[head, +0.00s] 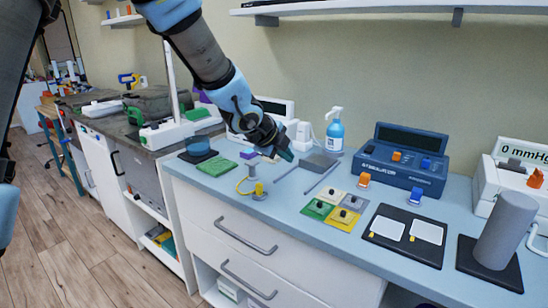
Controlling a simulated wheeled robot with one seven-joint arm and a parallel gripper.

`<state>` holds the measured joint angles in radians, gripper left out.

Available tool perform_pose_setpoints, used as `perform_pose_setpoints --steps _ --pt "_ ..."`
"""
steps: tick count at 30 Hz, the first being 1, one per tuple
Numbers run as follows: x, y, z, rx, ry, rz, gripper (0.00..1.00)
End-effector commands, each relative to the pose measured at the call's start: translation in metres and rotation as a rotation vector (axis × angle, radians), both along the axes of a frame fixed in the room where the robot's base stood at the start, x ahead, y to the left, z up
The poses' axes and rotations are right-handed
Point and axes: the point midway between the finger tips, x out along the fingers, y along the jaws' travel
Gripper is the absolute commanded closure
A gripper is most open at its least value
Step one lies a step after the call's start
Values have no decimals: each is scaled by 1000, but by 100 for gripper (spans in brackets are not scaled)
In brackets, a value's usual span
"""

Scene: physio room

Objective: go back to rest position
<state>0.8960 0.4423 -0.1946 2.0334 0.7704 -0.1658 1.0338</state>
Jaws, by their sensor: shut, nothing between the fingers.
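My gripper (284,153) is at the end of my arm, which reaches in from the top of the head view. It hangs above the pale blue counter (285,207), near the middle of the picture. It is shut and holds nothing. A yellow hook-like piece on a stand (257,190) is below and left of it. A grey flat plate (319,162) lies just to its right. The gap between the fingertips and the counter is hard to judge.
On the counter are a blue spray bottle (334,135), a blue device (402,160), several coloured pads (335,210), a black tray with white pads (404,235), a grey cylinder (495,240) and a green mat (216,167). A shelf (380,8) runs above. Wooden floor (90,255) is clear at left.

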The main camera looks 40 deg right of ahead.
Motion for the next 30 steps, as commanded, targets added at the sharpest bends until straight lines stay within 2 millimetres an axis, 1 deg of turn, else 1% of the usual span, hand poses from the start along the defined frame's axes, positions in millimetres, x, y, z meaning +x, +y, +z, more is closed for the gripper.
perform_pose_setpoints --steps 7,9,11,14,15,17,18,20,21,22,23,24,26,27,29,30 --pt "0 2 1 1 1 2 100" --pt "5 7 1 4 9 25 100" --pt "16 18 1 10 29 78 100" --pt "47 56 -1 27 95 241 100" --pt "62 77 -3 33 133 333 100" --pt "84 115 -5 41 198 489 100" --pt "97 142 -7 43 245 601 100" --pt "112 183 -10 43 315 771 100" --pt "120 211 -12 38 364 886 100" --pt "124 233 -13 35 402 976 100" --pt "128 255 -15 29 439 1067 100" --pt "130 284 -17 19 490 1187 100" --pt "129 329 -20 -3 571 1378 100" --pt "126 357 -22 -20 625 1508 100" --pt "116 399 -25 -55 711 1704 100" --pt "107 424 -26 -80 768 1831 100"
